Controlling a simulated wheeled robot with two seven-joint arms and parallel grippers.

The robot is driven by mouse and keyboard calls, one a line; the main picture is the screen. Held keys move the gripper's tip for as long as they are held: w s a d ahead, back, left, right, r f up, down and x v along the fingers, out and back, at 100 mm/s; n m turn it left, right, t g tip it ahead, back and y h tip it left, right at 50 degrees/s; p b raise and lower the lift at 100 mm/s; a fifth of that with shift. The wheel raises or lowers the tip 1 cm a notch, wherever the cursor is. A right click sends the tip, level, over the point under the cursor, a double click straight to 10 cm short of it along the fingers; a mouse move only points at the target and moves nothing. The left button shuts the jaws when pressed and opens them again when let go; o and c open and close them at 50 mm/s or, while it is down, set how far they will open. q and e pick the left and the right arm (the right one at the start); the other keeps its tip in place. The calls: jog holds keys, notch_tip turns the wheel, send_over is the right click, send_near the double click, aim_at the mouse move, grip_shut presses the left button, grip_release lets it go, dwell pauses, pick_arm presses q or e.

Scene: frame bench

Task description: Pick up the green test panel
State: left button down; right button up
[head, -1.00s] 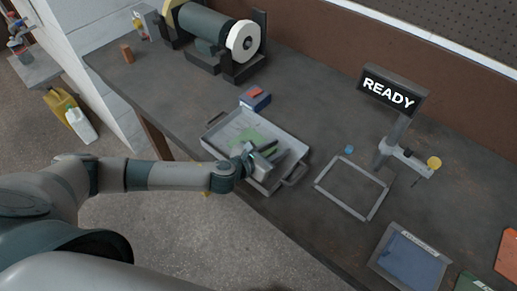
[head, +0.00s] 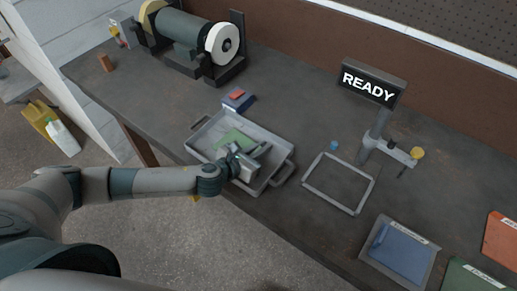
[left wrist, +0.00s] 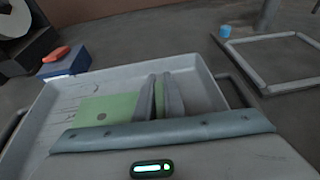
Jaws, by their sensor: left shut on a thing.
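The green test panel (head: 231,138) lies in the grey metal tray (head: 272,137) on the bench. It also shows in the left wrist view (left wrist: 104,106), flat-looking, with a dark round spot on it. My left gripper (head: 256,151) is down inside the tray at the panel's right side. In the left wrist view its fingers (left wrist: 160,96) are close together with a strip of green between them, shut on the panel. The panel's near edge is hidden by the gripper's body. I cannot tell whether the panel is clear of the tray floor. My right gripper is not in view.
A blue box with a red top (head: 238,100) stands behind the tray. A bench grinder (head: 200,40) stands at the back.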

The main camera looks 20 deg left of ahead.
pick_arm(q)
jog(key=shift+r, duration=0.4)
jog(key=r, duration=0.1)
jog(key=r+b, duration=0.1)
jog(key=r, duration=0.1)
jog(key=shift+s+d, duration=0.2)
jog(key=shift+s, duration=0.15)
jog(key=s+d+r+b, duration=0.3)
jog(key=s+r, duration=0.3)
jog(key=s, duration=0.4)
jog(key=shift+d+r, duration=0.35)
jog(key=shift+r, duration=0.05)
